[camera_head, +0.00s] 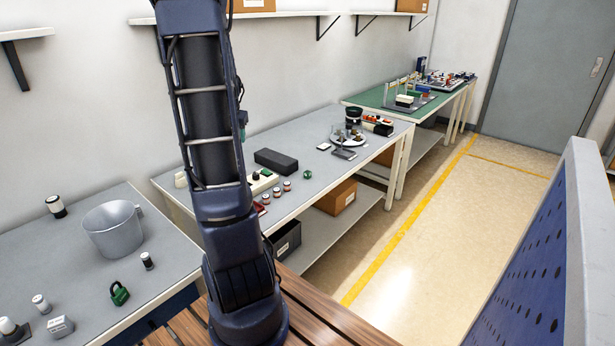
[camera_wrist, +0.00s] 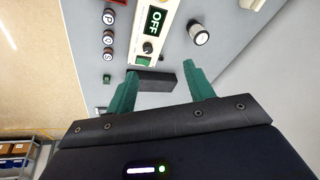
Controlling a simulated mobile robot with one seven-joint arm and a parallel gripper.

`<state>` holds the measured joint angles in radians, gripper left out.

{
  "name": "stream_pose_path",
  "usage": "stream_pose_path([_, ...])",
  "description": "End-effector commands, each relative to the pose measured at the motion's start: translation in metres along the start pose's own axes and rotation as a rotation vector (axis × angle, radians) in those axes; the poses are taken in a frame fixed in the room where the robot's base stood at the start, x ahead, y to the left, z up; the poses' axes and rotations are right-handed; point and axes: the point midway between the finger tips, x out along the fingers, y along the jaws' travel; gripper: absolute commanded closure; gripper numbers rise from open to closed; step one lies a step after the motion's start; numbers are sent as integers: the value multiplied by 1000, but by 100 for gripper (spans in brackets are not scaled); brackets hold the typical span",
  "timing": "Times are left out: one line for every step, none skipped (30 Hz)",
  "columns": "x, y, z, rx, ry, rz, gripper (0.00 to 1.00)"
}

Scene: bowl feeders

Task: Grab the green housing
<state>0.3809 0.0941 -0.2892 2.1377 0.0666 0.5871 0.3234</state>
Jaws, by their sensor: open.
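My gripper (camera_wrist: 159,68) is open, with its two teal fingers apart and nothing held between them. In the head view it is mostly hidden behind my arm. A small green object (camera_head: 307,175) lies on the middle table, right of a black box (camera_head: 276,161). Another green piece, with a loop like a padlock (camera_head: 119,293), lies on the near left table. I cannot tell which of these is the housing.
A grey bowl (camera_head: 113,228) stands on the left table. A white plate with parts (camera_head: 347,139) is at the middle table's far end.

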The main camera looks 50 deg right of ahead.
Motion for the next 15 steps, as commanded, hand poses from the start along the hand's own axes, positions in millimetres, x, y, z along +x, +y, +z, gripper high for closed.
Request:
stream_pose_path([15, 12, -13, 35, 1, 21, 47])
stream_pose_path([23, 19, -20, 56, 4, 31, 47])
stream_pose_path([34, 28, -30, 84, 10, 44, 47])
stream_pose_path([42, 35, -37, 105, 13, 55, 47])
stream_pose_path([50, 42, -44, 124, 16, 66, 47])
stream_pose_path([60, 53, -54, 151, 23, 80, 47])
stream_pose_path([68, 61, -60, 171, 27, 91, 47])
stream_pose_path([76, 69, -66, 190, 30, 102, 47])
stream_pose_path([87, 80, -75, 215, 37, 117, 47])
stream_pose_path([95, 90, -80, 234, 42, 129, 47])
stream_pose_path([103, 99, -86, 253, 46, 141, 47])
stream_pose_path([114, 111, -94, 276, 53, 156, 47])
stream_pose_path([122, 121, -99, 294, 57, 168, 47])
stream_pose_path([130, 131, -104, 312, 62, 181, 47])
stream_pose_path([140, 144, -110, 335, 69, 197, 47])
